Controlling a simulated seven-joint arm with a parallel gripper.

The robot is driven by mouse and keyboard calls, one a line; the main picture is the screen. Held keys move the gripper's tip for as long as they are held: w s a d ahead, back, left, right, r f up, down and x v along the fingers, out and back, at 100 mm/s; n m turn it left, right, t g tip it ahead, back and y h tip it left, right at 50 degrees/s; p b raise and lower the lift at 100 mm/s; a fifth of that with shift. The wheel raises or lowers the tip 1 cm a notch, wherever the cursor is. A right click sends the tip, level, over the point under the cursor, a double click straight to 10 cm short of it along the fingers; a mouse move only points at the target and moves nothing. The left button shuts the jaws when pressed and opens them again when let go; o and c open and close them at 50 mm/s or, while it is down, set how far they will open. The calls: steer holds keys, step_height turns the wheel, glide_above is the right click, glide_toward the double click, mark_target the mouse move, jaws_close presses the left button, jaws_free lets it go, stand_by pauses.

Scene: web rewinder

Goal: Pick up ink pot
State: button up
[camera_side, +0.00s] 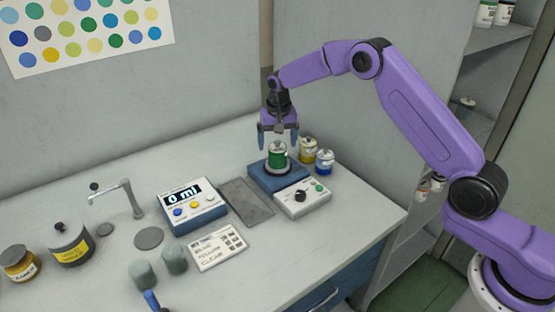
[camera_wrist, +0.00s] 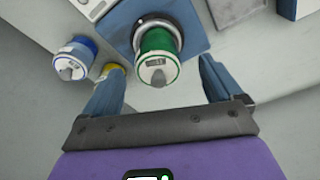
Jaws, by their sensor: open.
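A green ink pot (camera_side: 278,156) with a white lid stands upright on a blue device with a white control panel (camera_side: 302,198). In the wrist view the green pot (camera_wrist: 157,55) shows its pale lid and small grey knob, just beyond and between the finger tips. My gripper (camera_side: 278,143) points down, open and empty, directly above the pot. In the wrist view its two blue fingers (camera_wrist: 160,75) are spread wide. A yellow pot (camera_side: 307,150) and a blue pot (camera_side: 324,162) stand close to the right of the device.
A grey mat (camera_side: 247,201) and a display box reading 0 ml (camera_side: 192,206) lie left of the device. A metal tap (camera_side: 120,197), dark jar (camera_side: 70,244), yellow jar (camera_side: 19,263), grey cups (camera_side: 174,259) and a card (camera_side: 219,247) are further left.

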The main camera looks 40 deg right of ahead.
mark_target(277, 147)
steer(key=shift+w+d+f, duration=0.15)
steer(key=shift+w+f, duration=0.05)
steer(key=shift+f, duration=0.7)
steer(key=shift+w+d+f, duration=0.2)
steer(key=shift+w+f, duration=0.05)
steer(key=shift+f, duration=0.65)
steer(key=shift+w+d+f, duration=0.15)
steer(key=shift+w+f, duration=0.05)
steer(key=shift+f, duration=0.7)
steer(key=c, duration=1.3)
steer(key=shift+o, duration=0.2)
steer(key=shift+r, duration=0.1)
